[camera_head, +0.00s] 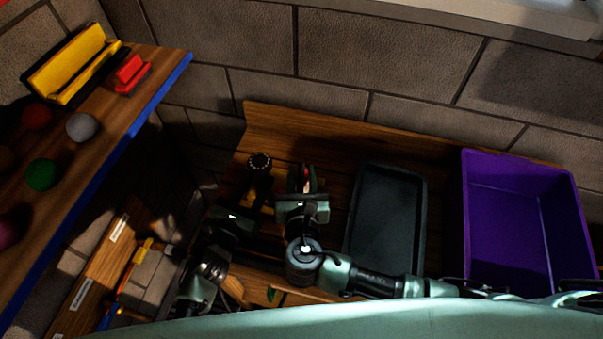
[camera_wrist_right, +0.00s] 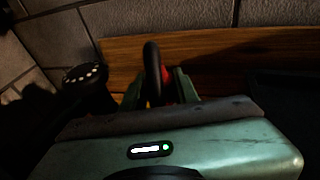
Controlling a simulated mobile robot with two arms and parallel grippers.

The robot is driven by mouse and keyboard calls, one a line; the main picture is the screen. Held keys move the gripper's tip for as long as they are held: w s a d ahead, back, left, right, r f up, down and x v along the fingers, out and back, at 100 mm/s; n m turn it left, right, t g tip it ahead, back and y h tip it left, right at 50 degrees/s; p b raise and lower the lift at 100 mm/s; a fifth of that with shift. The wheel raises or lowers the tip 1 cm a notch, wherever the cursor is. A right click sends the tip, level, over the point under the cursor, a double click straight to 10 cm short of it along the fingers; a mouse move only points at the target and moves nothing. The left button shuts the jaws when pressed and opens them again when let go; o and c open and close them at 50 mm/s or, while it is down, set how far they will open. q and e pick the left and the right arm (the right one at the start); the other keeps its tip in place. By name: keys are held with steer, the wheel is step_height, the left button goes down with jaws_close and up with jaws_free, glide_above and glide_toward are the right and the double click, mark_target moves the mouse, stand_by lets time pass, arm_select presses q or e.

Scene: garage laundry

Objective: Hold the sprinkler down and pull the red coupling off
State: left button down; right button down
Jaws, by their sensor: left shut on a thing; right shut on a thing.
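The sprinkler (camera_head: 260,162) is dark with a round head dotted with pale spots, on the wooden bench against the wall. Its head also shows at the left in the right wrist view (camera_wrist_right: 85,73). My left gripper (camera_head: 252,200) is shut on its dark body; the contact is in deep shadow. The red coupling (camera_head: 311,181) is a small red patch right of the sprinkler. My right gripper (camera_head: 304,186) is shut on it. In the right wrist view, red shows between the fingers (camera_wrist_right: 160,88), behind a dark upright loop. Whether coupling and sprinkler still join is hidden.
A black tray (camera_head: 422,215) lies right of my right gripper, with a purple bin (camera_head: 467,215) beyond it. A blue-edged shelf (camera_head: 160,88) with several balls and a yellow item stands at left. The block wall closes off the back.

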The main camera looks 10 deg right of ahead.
mark_target(302, 169)
steer(key=shift+r, duration=0.1)
steer(key=shift+r, duration=1.95)
arm_select(q)
steer(key=c, duration=0.9)
jaws_free()
steer(key=shift+o, duration=0.2)
steer(key=v, duration=1.2)
